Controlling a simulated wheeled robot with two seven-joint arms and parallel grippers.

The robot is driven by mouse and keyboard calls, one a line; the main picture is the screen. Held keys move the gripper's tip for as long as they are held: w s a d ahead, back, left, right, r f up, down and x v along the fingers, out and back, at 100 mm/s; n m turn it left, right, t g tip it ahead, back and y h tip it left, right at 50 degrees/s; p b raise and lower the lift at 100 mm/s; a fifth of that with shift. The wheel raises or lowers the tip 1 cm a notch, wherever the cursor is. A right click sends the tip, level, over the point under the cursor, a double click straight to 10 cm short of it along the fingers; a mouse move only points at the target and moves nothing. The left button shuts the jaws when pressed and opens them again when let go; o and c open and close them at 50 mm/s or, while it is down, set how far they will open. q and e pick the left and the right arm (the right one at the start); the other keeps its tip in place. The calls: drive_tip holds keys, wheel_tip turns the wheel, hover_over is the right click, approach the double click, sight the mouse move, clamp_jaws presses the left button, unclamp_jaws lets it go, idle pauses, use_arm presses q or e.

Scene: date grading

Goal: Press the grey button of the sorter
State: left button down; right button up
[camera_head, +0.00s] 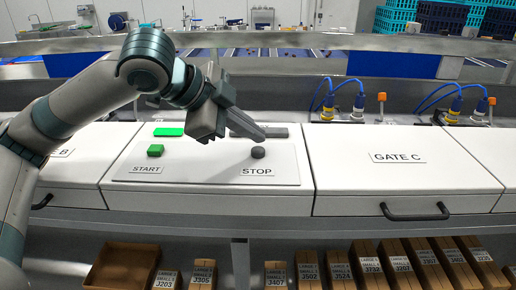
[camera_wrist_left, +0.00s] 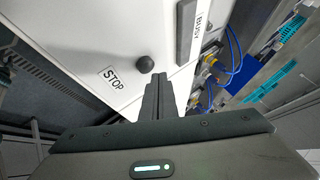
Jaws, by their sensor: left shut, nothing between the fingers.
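The grey button (camera_head: 258,152) is a dark round knob above the STOP label on the sorter's white panel (camera_head: 210,168). In the left wrist view the grey button (camera_wrist_left: 145,64) stands out from the panel, beside the STOP label (camera_wrist_left: 111,76). My left gripper (camera_head: 262,138) is shut and empty, its fingertips just behind the button in the head view. In the left wrist view my left gripper's closed fingers (camera_wrist_left: 158,78) point beside the button, with a small gap in the picture. I cannot tell whether they touch the panel. My right gripper is not in view.
A green button (camera_head: 155,150) sits above the START label, with a green plate (camera_head: 169,132) behind it. A grey plate (camera_head: 275,132) is behind the grey button. The GATE C cover (camera_head: 400,170) is to the right. Several cardboard boxes (camera_head: 308,270) stand below.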

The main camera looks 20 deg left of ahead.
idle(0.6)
use_arm(q)
drive_tip(key=shift+f, duration=0.4)
drive_tip(key=shift+d+f, duration=0.25)
drive_tip(key=shift+f, duration=0.75)
idle(1.2)
drive_tip(key=shift+r, duration=0.1)
drive_tip(key=shift+a+r+p, duration=0.1)
drive_tip(key=shift+r+p, duration=0.4)
drive_tip(key=shift+p, duration=0.05)
drive_tip(key=shift+a+r+p, duration=0.35)
drive_tip(key=shift+r+p, duration=0.1)
wheel_tip(320, 180, up, 5)
drive_tip(key=p, duration=0.5)
drive_tip(key=shift+r, duration=0.1)
